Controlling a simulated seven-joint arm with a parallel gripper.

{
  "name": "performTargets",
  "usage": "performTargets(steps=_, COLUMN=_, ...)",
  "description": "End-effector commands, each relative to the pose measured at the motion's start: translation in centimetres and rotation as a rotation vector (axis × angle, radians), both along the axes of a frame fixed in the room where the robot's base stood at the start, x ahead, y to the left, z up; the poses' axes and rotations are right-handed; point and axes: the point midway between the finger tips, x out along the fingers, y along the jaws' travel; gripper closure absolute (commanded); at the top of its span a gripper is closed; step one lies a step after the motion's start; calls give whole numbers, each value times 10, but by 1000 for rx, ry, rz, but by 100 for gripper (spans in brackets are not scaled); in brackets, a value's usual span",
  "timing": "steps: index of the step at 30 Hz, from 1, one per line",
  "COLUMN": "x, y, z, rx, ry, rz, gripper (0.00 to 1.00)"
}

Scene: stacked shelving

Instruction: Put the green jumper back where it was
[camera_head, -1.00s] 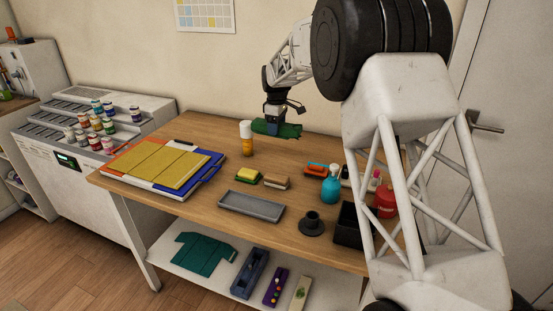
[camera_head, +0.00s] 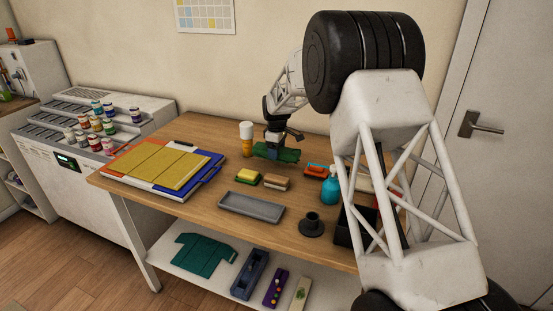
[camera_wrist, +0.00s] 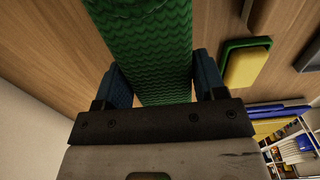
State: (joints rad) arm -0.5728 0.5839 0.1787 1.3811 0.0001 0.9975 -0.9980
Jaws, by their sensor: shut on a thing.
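The green jumper (camera_head: 290,156) is a folded, dark green knitted piece near the back of the wooden table, just right of the orange bottle with a white cap. My gripper (camera_head: 273,145) is over it and shut on it. In the wrist view the knitted green jumper (camera_wrist: 150,40) runs between the two blue fingers of my gripper (camera_wrist: 163,80). I cannot tell whether the jumper touches the tabletop. A flat teal garment (camera_head: 207,253) lies on the white lower shelf (camera_head: 185,280).
The bottle (camera_head: 246,138) stands close left of the gripper. Yellow (camera_head: 247,176) and tan (camera_head: 277,182) blocks, a grey tray (camera_head: 251,206), a blue spray bottle (camera_head: 330,190) and a folding board (camera_head: 160,168) occupy the table (camera_head: 218,187). The wall is close behind.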

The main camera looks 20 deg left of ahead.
Motion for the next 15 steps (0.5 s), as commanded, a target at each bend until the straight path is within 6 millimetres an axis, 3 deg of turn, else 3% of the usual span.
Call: performTargets(steps=15, x=0, y=0, z=-38, rx=0, ry=1, rz=0, gripper=60)
